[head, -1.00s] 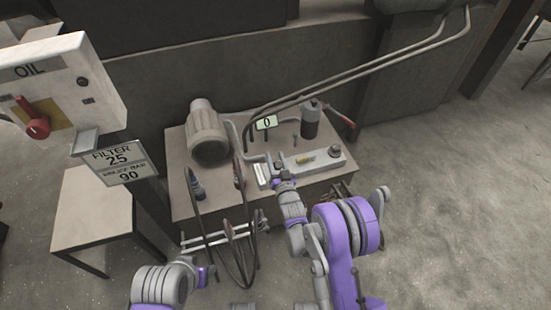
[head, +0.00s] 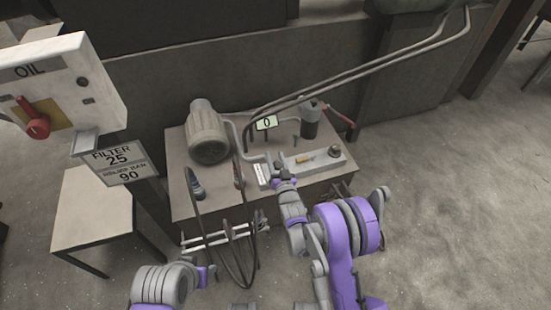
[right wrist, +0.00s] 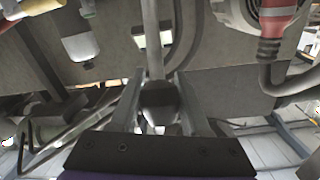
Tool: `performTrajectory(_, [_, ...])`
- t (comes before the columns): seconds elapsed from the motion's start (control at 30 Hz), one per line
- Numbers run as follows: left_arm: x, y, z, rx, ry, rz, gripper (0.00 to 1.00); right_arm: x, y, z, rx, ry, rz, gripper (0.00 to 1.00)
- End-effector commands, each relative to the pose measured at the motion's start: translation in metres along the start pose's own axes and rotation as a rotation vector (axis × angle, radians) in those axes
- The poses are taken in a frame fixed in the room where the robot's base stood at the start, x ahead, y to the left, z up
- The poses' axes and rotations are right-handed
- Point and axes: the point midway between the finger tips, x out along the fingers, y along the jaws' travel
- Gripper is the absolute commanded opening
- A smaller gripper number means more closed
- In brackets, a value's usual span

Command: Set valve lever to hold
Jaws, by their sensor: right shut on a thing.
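The right gripper (head: 283,178) is at the front edge of the bench, by the left end of a grey valve block (head: 325,161). In the right wrist view its two fingers (right wrist: 158,108) are shut around a dark rounded knob (right wrist: 160,96). The knob sits at the end of a grey rod (right wrist: 150,40), which looks like the valve lever. In the head view the gripper mostly hides the knob. My left gripper (head: 205,277) is low at the front left, apart from the bench, and its fingers are too small to read.
The bench (head: 184,206) carries a grey motor (head: 206,133), a dark cylinder (head: 311,122), a red handle (head: 341,115) and a gauge display reading 0 (head: 266,122). Hoses (head: 196,215) hang over its front. An OIL panel (head: 75,85) and a sign (head: 119,164) stand left. Open floor lies right.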

Motion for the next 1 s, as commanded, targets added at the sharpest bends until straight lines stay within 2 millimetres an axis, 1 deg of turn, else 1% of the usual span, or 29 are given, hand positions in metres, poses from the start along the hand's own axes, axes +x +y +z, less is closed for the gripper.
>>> performTrajectory(0.17, [-0.008, 0.0, -0.002, 0.0, 0.002, 0.0, 0.5, 0.005, -0.002, -0.004, -0.004, -0.04, 0.011, 0.0])
performTrajectory(0.4, [-0.026, 0.0, -0.007, 0.0, 0.008, 0.0, 0.5, 0.017, -0.004, -0.008, -0.01, -0.126, 0.034, 0.0])
performTrajectory(0.7, [-0.049, 0.0, -0.014, 0.0, 0.017, 0.0, 0.5, 0.03, -0.005, -0.009, -0.019, -0.218, 0.058, 0.0])
performTrajectory(1.0, [-0.067, 0.0, -0.02, 0.0, 0.023, 0.0, 0.5, 0.043, -0.005, -0.008, -0.023, -0.31, 0.084, 0.0])
